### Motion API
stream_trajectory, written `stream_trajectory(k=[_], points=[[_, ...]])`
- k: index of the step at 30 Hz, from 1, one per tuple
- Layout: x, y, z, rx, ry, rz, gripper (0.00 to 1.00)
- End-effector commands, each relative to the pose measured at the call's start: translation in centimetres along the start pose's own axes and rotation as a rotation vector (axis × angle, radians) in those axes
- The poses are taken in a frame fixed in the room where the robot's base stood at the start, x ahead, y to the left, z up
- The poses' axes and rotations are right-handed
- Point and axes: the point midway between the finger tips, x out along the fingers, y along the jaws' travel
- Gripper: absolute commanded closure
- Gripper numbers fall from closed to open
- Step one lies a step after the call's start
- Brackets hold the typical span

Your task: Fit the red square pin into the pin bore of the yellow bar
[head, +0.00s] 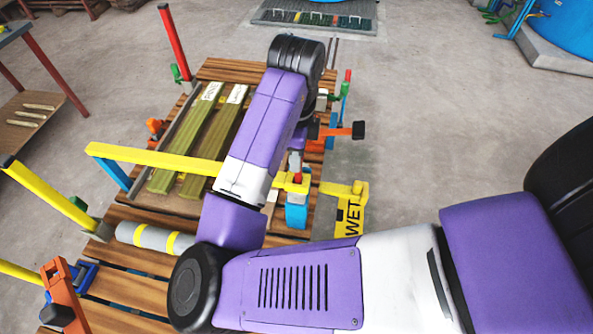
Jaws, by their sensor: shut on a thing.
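The yellow bar (150,155) runs from the left across the wooden bench and passes behind my forearm. My gripper (296,160) points down over that end, mostly hidden by my wrist and forearm. It is shut on a small red piece (297,178), which looks like the red square pin, right at the bar's end. The pin bore itself is not visible, and I cannot tell whether the pin is above the bore or in it.
Two long olive bars (187,148) with white labels lie on the slatted bench (225,68). A grey roll with yellow bands (152,238) lies at the front. Upright red and yellow posts edge the bench.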

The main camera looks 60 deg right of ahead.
Motion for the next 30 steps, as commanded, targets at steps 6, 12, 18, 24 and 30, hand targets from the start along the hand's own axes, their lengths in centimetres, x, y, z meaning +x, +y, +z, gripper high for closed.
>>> stream_trajectory(k=[6, 12, 18, 24, 30], points=[[3.1, 0.0, 0.0, -0.001, 0.002, 0.000, 1.00], [4.1, 0.0, 0.0, -0.001, 0.001, 0.000, 1.00], [4.0, 0.0, 0.0, -0.001, 0.001, 0.000, 1.00], [4.4, 0.0, 0.0, 0.000, 0.000, 0.000, 0.80], [4.3, 0.0, 0.0, 0.000, 0.001, 0.000, 0.62]])
